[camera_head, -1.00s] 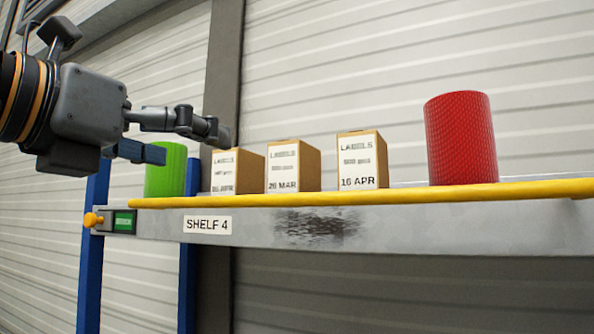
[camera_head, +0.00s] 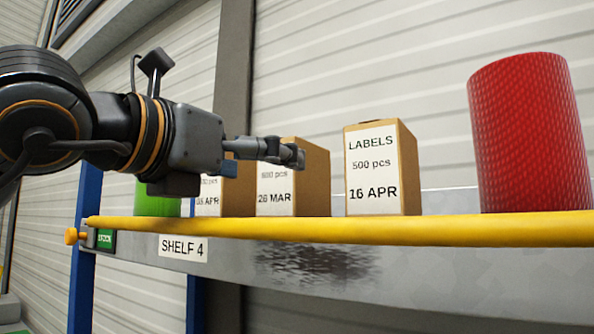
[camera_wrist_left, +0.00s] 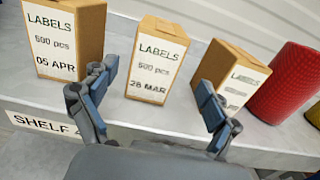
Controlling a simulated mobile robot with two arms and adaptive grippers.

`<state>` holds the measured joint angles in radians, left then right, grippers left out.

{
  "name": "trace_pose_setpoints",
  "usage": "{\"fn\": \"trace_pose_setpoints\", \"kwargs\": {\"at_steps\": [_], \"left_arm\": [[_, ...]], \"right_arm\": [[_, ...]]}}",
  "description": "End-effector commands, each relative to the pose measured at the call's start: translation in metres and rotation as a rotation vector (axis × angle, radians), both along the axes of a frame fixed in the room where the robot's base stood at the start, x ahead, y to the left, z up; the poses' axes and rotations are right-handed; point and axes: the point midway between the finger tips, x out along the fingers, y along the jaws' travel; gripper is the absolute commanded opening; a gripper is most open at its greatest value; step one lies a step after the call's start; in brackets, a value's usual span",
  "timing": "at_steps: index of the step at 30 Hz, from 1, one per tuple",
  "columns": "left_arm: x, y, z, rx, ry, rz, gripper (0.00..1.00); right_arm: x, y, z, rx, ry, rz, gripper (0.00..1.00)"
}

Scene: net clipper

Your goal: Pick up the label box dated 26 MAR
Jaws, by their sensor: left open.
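The label box dated 26 MAR (camera_head: 312,175) is a brown carton with a white label, upright on the shelf in the middle of three boxes. In the left wrist view the 26 MAR box (camera_wrist_left: 150,60) stands ahead, centred between the two fingers. My left gripper (camera_head: 266,161) is open and empty, in front of the box and covering the top of its label in the head view. In the left wrist view my left gripper (camera_wrist_left: 155,80) has its fingers spread, with the box beyond them; contact is not visible. My right gripper is not in view.
The 05 APR box (camera_wrist_left: 62,40) stands to the left and the 16 APR box (camera_head: 382,170) to the right, with gaps between. A red roll (camera_head: 530,135) is farther right, a green roll (camera_head: 155,200) far left. A yellow bar (camera_head: 400,228) runs along the shelf front.

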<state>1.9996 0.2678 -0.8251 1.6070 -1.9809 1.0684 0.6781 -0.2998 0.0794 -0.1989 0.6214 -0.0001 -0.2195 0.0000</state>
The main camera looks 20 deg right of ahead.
Motion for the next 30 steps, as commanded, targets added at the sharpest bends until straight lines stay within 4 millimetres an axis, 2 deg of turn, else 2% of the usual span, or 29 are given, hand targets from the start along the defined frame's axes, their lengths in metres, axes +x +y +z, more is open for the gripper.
{"fn": "trace_pose_setpoints", "kwargs": {"at_steps": [1,5,11,18,21,30], "left_arm": [[0.006,-0.009,0.003,0.003,0.004,-0.002,0.88],[0.018,-0.023,0.002,0.003,0.003,-0.001,0.88],[0.025,-0.032,0.002,0.001,0.002,-0.002,0.88],[0.047,-0.05,0.004,0.002,0.003,-0.001,0.88],[0.055,-0.061,0.003,0.001,0.002,-0.001,0.88],[0.059,-0.066,-0.001,-0.001,0.001,0.0,0.88]], "right_arm": [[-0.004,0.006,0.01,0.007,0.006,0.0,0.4],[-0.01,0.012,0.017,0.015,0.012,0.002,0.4],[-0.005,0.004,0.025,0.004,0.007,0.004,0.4],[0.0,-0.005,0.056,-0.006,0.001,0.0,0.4],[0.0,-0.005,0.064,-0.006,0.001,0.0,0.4],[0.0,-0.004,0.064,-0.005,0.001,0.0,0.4]]}}
